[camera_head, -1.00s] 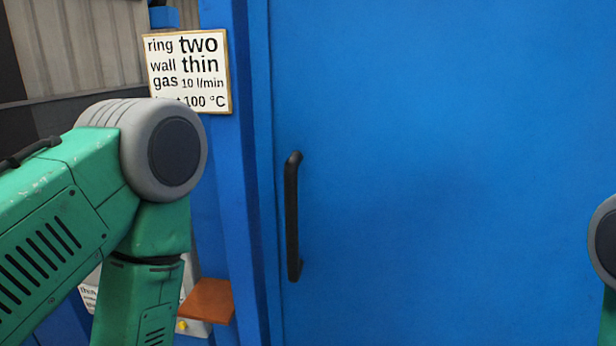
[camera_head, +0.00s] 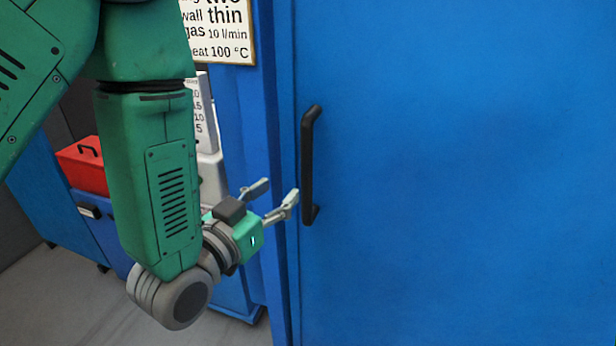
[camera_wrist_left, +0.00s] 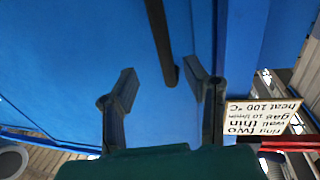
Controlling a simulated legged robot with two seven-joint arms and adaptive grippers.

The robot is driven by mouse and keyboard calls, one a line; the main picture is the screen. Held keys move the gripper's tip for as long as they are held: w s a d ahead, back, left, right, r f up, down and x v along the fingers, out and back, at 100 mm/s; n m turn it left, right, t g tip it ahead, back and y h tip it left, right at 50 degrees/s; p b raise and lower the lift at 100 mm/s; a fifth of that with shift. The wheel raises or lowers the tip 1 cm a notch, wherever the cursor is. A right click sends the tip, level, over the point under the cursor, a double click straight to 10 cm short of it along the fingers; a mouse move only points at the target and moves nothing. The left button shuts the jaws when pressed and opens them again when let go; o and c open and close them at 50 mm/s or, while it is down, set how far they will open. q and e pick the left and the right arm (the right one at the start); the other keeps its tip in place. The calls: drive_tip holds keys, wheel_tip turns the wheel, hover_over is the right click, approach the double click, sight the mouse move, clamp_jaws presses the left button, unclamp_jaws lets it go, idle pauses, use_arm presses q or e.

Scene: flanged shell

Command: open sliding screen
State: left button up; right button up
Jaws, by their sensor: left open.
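The blue sliding screen (camera_head: 450,180) fills the right of the head view, with its left edge next to a blue post. A black upright bar handle (camera_head: 308,165) is fixed near that edge; it also shows in the left wrist view (camera_wrist_left: 160,40). My left gripper (camera_head: 276,192) is open and empty, just left of the handle's lower part. In the left wrist view, the handle's end appears between the spread fingers (camera_wrist_left: 160,75), nearer the right one. I cannot tell the remaining gap in depth. My right gripper is not in view.
A sign (camera_head: 220,30) hangs on the blue frame left of the screen. A red box (camera_head: 84,165) sits on a blue cabinet (camera_head: 50,210) at the left, behind my left arm. Grey floor (camera_head: 80,305) shows at the lower left.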

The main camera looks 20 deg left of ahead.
sight(302, 166)
use_arm(q)
drive_tip(key=x, duration=0.3)
drive_tip(key=b+x, duration=0.1)
drive_tip(key=x, duration=0.6)
drive_tip(key=shift+w+a+b, duration=0.25)
drive_tip(key=shift+a+b, duration=0.05)
drive_tip(key=shift+b, duration=0.05)
drive_tip(key=shift+w+d, duration=0.25)
drive_tip(key=shift+d, duration=0.4)
drive_tip(key=shift+a, duration=0.3)
clamp_jaws()
drive_tip(key=shift+a, duration=0.15)
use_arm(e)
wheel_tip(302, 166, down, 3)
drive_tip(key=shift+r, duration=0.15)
